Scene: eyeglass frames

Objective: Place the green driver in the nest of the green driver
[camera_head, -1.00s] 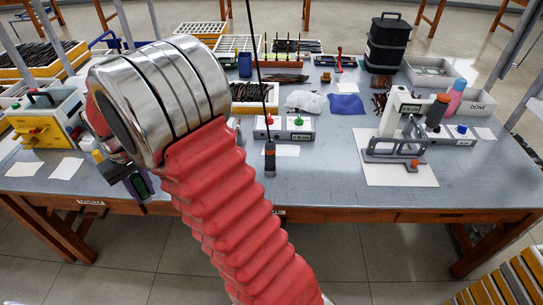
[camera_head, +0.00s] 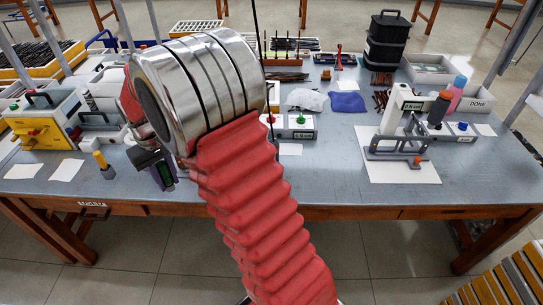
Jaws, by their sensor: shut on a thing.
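My arm's silver and red links fill the middle of the view. Only a dark part of my gripper (camera_head: 155,168), with a small green display, shows past the wrist at the left. It is above the table's front left. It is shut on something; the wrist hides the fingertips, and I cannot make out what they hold. No green driver can be told apart. A white box with a red knob and a green knob (camera_head: 301,119) stands just right of the wrist, partly covered. I cannot tell whether it is the green driver's nest.
A driver with a yellow top (camera_head: 102,162) stands at the front left. A grey and white fixture (camera_head: 400,145) and a dark, orange-topped driver (camera_head: 438,108) stand at the right. A blue cloth (camera_head: 347,103) lies behind. The front middle of the table (camera_head: 325,180) is clear.

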